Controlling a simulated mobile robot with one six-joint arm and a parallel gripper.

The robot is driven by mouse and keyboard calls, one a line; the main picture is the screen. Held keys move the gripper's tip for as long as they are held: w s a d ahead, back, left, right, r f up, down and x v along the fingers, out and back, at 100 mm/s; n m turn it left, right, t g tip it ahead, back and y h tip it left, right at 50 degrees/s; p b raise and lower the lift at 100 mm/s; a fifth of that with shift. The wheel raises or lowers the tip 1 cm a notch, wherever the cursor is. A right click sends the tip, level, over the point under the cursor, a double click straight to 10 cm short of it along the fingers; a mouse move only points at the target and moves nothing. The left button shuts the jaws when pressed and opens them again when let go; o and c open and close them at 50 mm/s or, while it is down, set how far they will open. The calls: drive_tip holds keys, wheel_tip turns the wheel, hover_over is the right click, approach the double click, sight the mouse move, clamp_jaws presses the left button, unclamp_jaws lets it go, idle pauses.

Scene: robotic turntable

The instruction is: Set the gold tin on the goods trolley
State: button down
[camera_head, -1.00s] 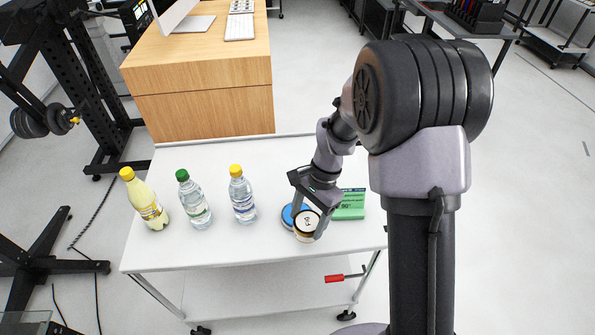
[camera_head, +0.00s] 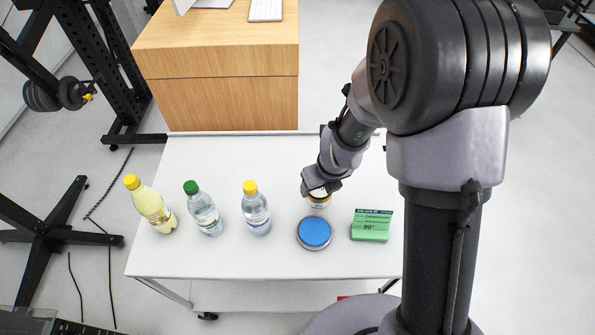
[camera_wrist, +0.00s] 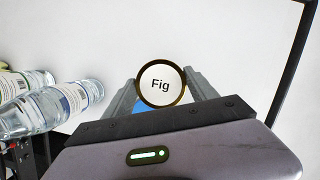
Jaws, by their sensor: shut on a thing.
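The gold tin (camera_head: 319,201) has a round pale lid marked "Fig" with a dark gold rim, clear in the wrist view (camera_wrist: 161,84). My gripper (camera_head: 321,191) is shut on it, and the fingers stand on both sides of it in the wrist view. The goods trolley (camera_head: 270,265) is a white-topped cart on castors. The tin is over the trolley's top, behind a blue-lidded tin. I cannot tell whether its base touches the top. My gripper hides much of the tin in the head view.
On the trolley stand the blue-lidded tin (camera_head: 314,233), a green box (camera_head: 371,226), a yellow bottle (camera_head: 152,206), a green-capped bottle (camera_head: 204,212) and a yellow-capped bottle (camera_head: 256,212). A wooden desk (camera_head: 215,90) is behind. The top's back middle looks clear.

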drive_tip(key=w+d, duration=0.2)
drive_tip(key=w, duration=0.2)
drive_tip(key=w+d+f+b, duration=0.1)
drive_tip(key=w+d, duration=0.2)
drive_tip(key=w, duration=0.2)
drive_tip(key=w+d+b, duration=0.1)
drive_tip(key=w+d, duration=0.1)
drive_tip(key=w, duration=0.2)
drive_tip(key=shift+w+d+f, duration=0.3)
drive_tip(key=shift+d, duration=0.1)
drive_tip(key=shift+w+f, duration=0.1)
drive_tip(key=shift+f, duration=0.25)
wheel_tip(320, 180, down, 3)
drive_tip(key=shift+r+b, duration=0.1)
drive_tip(key=shift+b, duration=0.75)
drive_tip(key=shift+r, duration=0.1)
drive_tip(key=shift+c, duration=1.3)
unclamp_jaws()
